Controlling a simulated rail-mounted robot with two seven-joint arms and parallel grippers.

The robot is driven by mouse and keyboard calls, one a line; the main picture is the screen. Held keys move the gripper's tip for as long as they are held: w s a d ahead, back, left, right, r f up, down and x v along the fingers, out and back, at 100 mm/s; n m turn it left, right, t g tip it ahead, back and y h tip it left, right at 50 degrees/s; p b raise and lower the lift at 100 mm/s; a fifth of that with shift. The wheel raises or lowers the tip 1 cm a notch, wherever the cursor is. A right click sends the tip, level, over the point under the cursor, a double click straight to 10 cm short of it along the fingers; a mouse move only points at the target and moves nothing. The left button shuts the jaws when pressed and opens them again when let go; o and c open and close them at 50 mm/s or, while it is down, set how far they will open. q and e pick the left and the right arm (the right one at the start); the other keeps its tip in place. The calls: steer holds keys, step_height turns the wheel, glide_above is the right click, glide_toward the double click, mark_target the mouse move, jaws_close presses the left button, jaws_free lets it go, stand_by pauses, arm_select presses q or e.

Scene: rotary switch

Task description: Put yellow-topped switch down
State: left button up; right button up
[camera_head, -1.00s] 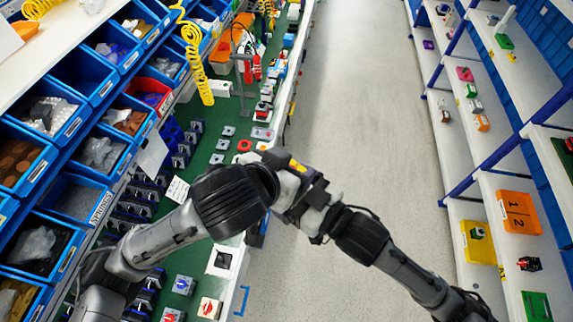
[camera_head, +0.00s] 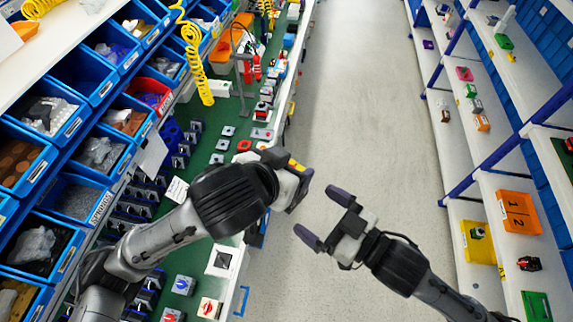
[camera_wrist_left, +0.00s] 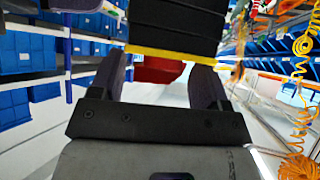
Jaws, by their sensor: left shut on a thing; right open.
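The yellow-topped switch (camera_wrist_left: 180,30) shows in the left wrist view as a black ribbed body with a yellow strip and a red part. My left gripper (camera_wrist_left: 163,78) is shut on it, one dark finger on each side. In the head view, a small yellow patch (camera_head: 296,165) shows at my left gripper (camera_head: 300,182), which hangs at the right edge of the green bench; most of the switch is hidden there. My right gripper (camera_head: 323,216) is open and empty over the aisle, its fingers pointing left towards my left gripper, apart from it.
The green bench (camera_head: 205,255) holds rows of switches on the left, with blue bins (camera_head: 72,197) beside it. White shelves (camera_head: 510,185) with small coloured items stand at right. The grey floor (camera_head: 345,100) between is clear.

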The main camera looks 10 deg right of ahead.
steer(key=s+f+m+h, duration=0.3)
steer(key=s+f+m, duration=0.35)
steer(key=f, duration=0.45)
arm_select(q)
steer(key=shift+w+a+n+t+y, duration=0.2)
steer(key=shift+a+n+t+y, duration=0.1)
steer(key=shift+n, duration=0.1)
steer(key=w+a+n+t+y, duration=0.1)
steer(key=w+a+n+y, duration=0.35)
steer(key=a, duration=0.85)
steer(key=w+a+n+t+y, duration=0.1)
steer(key=w+a+n+y, duration=0.4)
steer(key=a, duration=0.7)
steer(key=s+f+h, duration=0.1)
steer(key=s+f, duration=0.1)
steer(key=s+f+m, duration=0.1)
steer(key=s+f, duration=0.1)
steer(key=s, duration=0.1)
steer(key=s+f+h, duration=0.1)
steer(key=s+f, duration=0.1)
steer(key=shift+s+d+m+h, duration=0.1)
steer(key=shift+s+m+h, duration=0.05)
steer(key=shift+m+h, duration=0.15)
arm_select(e)
steer(key=s+d+f+g+h, duration=0.7)
steer(key=s+d+f+g, duration=0.2)
steer(key=f, duration=0.4)
steer(key=shift+s+d+n+g+h, duration=0.3)
steer(key=shift+s+d+n+h, duration=0.1)
steer(key=shift+s+d, duration=0.55)
